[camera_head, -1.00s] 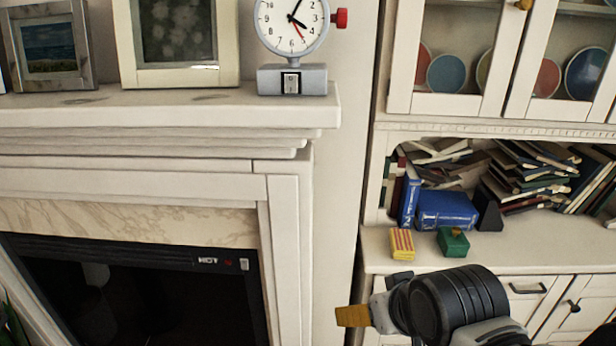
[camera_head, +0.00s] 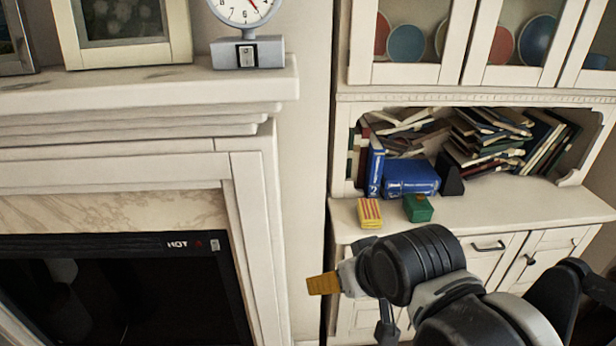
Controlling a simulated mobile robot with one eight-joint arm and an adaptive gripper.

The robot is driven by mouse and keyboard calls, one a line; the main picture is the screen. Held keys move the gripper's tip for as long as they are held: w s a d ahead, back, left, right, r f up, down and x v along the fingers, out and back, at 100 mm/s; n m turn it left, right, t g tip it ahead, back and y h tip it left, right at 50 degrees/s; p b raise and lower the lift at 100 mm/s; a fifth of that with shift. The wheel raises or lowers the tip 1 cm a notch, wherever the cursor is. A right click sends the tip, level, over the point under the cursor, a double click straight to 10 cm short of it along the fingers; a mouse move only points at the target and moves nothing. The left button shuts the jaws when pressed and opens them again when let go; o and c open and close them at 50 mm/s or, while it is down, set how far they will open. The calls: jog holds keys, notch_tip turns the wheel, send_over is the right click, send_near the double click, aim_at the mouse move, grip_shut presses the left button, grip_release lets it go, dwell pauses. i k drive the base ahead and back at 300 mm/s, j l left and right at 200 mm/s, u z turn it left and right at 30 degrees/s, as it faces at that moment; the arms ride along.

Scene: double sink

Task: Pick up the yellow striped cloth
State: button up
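The yellow striped cloth (camera_head: 369,213) is a small block-like folded shape, yellow with red stripes. It lies on the cabinet counter near its left front edge, just left of a green box. My gripper (camera_head: 345,281) is at the end of my black and grey arm, lower and nearer the camera than the cloth in the picture. A flat orange-yellow piece sticks out to its left. It looks apart from the cloth. Its fingers do not show clearly, so I cannot tell its opening.
The green box (camera_head: 418,208) sits right beside the cloth. Blue books (camera_head: 410,178) and piled books stand behind on the counter (camera_head: 520,203), whose right part is clear. A fireplace mantel (camera_head: 150,95) with a clock (camera_head: 247,52) stands at left.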

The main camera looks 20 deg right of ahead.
aim_at(368, 213)
jog(key=i+z, duration=0.35)
jog(key=i+j+z, duration=0.15)
jog(key=i+z, duration=0.2)
jog(key=i+j+z, duration=0.2)
jog(key=z, duration=0.15)
